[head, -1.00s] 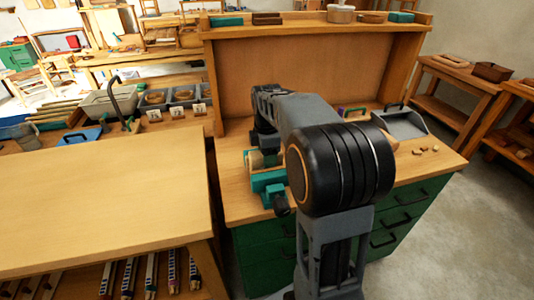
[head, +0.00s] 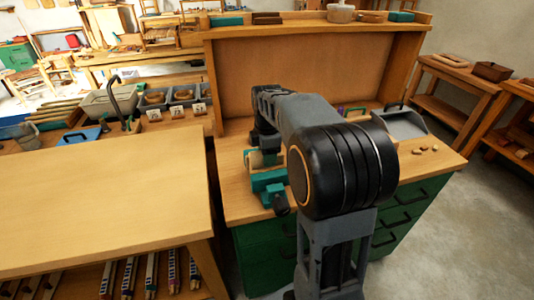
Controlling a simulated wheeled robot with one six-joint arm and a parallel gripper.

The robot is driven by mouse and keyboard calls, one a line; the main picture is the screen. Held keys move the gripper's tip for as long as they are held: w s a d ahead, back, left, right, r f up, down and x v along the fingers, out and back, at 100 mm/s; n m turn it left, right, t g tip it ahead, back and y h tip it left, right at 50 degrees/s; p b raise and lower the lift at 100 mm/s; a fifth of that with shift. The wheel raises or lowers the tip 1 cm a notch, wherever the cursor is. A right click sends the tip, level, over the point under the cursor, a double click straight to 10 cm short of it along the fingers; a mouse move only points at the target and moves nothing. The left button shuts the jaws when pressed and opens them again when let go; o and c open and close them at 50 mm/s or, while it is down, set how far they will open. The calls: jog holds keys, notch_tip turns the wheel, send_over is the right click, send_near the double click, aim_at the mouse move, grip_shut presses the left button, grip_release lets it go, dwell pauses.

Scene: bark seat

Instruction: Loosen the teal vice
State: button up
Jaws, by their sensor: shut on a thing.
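The teal vice (head: 268,181) stands at the front left edge of the wooden bench top. Its black screw end (head: 281,204) points towards me, over the bench's front edge. A pale round wooden piece (head: 256,159) shows at the vice's far jaw, and I cannot tell how tightly it is held. My arm reaches over the bench, and its wrist comes down just behind the vice. My gripper's fingers are hidden behind my own arm, which also covers the right side of the vice.
The wooden bench (head: 235,205) has green drawers below and a tall back panel. A grey metal tray (head: 403,124) and several small wooden pieces (head: 425,149) lie at its right. A bare wooden table (head: 100,200) fills the left front. Open floor lies to the right.

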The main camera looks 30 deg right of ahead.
jog(key=o, duration=1.4)
jog(key=shift+o, duration=0.2)
jog(key=shift+r, duration=0.15)
jog(key=shift+r+p, duration=2.65)
jog(key=shift+r, duration=0.25)
